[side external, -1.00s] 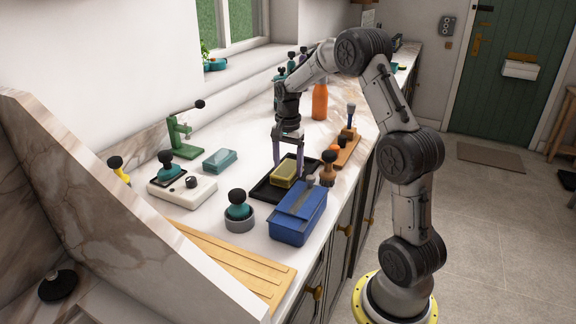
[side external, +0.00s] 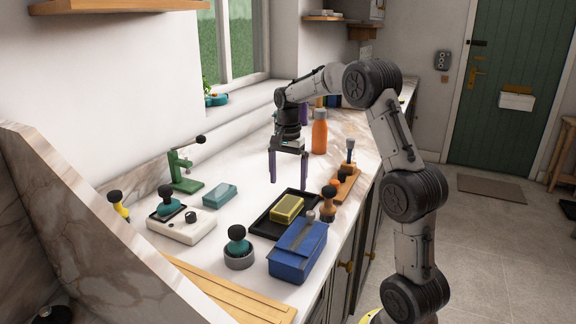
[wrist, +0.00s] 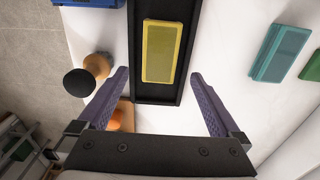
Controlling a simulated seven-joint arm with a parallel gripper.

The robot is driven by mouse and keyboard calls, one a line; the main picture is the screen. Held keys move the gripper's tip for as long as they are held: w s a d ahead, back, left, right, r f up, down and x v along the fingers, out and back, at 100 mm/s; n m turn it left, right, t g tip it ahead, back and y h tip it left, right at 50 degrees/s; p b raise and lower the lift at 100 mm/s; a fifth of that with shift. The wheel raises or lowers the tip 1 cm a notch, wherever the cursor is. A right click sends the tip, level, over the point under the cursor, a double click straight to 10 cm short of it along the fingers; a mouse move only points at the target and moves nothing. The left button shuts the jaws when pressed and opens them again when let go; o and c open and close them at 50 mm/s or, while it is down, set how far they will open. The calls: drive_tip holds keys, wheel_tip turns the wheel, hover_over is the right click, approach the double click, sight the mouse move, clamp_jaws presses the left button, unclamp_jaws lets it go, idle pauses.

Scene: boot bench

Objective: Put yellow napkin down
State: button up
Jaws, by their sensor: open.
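The yellow block-shaped item (side external: 287,208), which I take for the yellow napkin, lies in a shallow black tray (side external: 262,227) on the counter. It also shows in the wrist view (wrist: 162,52), lying lengthwise in the tray between my fingers and beyond their tips. My gripper (side external: 288,182) is above the counter, just behind and above the tray, fingers pointing down. Its two purple fingers (wrist: 160,76) are spread apart with nothing between them. The yellow item is clear of the fingers.
A blue box (side external: 298,250) stands close in front of the tray. A wooden-handled brush (side external: 328,203) is right of it, and an orange bottle (side external: 320,135) stands behind.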

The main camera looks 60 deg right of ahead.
drive_tip(key=s+a+r+n+t, duration=0.1)
drive_tip(key=s+a+r+n, duration=0.3)
drive_tip(key=a, duration=0.3)
drive_tip(key=s+a+r+n+t, duration=0.1)
drive_tip(key=s+a+r+n, duration=0.15)
drive_tip(key=a+r, duration=0.4)
drive_tip(key=s+a+f+n+t, duration=0.1)
drive_tip(key=s+a+f+n, duration=0.1)
drive_tip(key=s+a+n, duration=0.3)
drive_tip(key=s+a+f+n+t, duration=0.2)
drive_tip(key=s+a+f+n, duration=0.1)
drive_tip(key=s+a+n, duration=0.3)
drive_tip(key=s+a, duration=0.1)
drive_tip(key=s, duration=0.1)
drive_tip(key=shift+s+f+t, duration=0.3)
drive_tip(key=shift+n, duration=0.25)
